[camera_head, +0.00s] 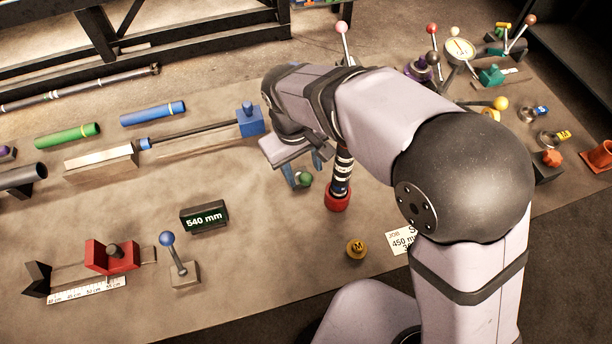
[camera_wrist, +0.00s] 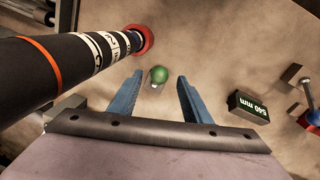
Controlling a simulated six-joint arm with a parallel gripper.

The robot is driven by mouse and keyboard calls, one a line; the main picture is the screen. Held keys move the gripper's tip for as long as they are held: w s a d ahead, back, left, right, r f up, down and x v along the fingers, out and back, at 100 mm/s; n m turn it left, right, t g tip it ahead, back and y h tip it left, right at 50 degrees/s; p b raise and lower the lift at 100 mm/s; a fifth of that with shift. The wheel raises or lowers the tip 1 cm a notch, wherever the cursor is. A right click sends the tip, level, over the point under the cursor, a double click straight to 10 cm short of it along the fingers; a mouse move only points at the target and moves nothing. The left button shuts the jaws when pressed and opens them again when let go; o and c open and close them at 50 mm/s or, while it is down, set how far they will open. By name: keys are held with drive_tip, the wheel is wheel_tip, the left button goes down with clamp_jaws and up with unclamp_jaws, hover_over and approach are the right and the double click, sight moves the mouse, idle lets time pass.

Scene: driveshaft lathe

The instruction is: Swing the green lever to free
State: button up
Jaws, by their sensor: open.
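The green lever shows as a green ball knob (camera_head: 305,180) on a short pale stem, just below my gripper (camera_head: 304,171). In the wrist view the green knob (camera_wrist: 159,74) sits between the two blue fingertips (camera_wrist: 160,79), with a visible gap on each side. My gripper is open and empty, pointing down. I cannot tell whether the fingertips are level with the knob or above it.
A dark shaft with white bands (camera_head: 342,175) stands in a red collar (camera_head: 337,201), close beside the gripper. Bare tabletop lies in front.

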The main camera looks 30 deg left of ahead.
sight(305, 176)
drive_tip(key=shift+w+d+f+p, duration=0.15)
drive_tip(key=shift+f+p, duration=0.2)
drive_tip(key=shift+f, duration=0.95)
drive_tip(key=shift+w+d+f+p, duration=0.15)
drive_tip(key=shift+f+p, duration=0.15)
drive_tip(key=shift+f, duration=1)
drive_tip(key=shift+a, duration=0.1)
clamp_jaws()
